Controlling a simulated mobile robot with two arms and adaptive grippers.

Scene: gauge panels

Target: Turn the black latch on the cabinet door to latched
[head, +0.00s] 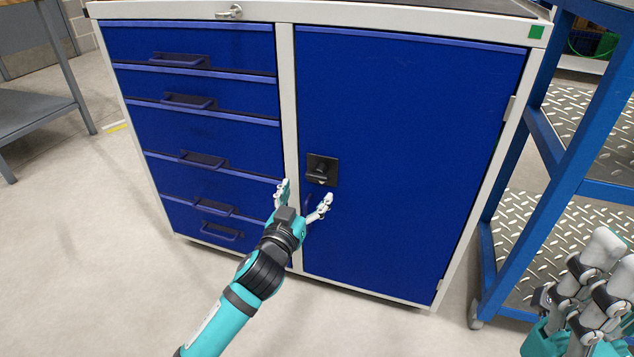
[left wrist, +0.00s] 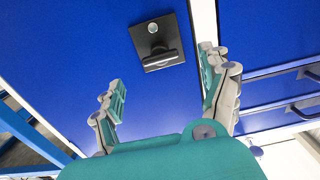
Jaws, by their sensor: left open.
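In the left wrist view the left gripper's fingers (left wrist: 163,85) stand wide on either side. My right gripper (head: 588,270) is at the lower right, far from the latch; its fingertips are unclear.
Blue drawers (head: 205,130) with handles fill the cabinet's left side, beside a grey post. A blue cart (head: 555,140) with metal tread shelves stands close on the right. A grey table (head: 35,105) is at the far left. The floor in front is clear.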

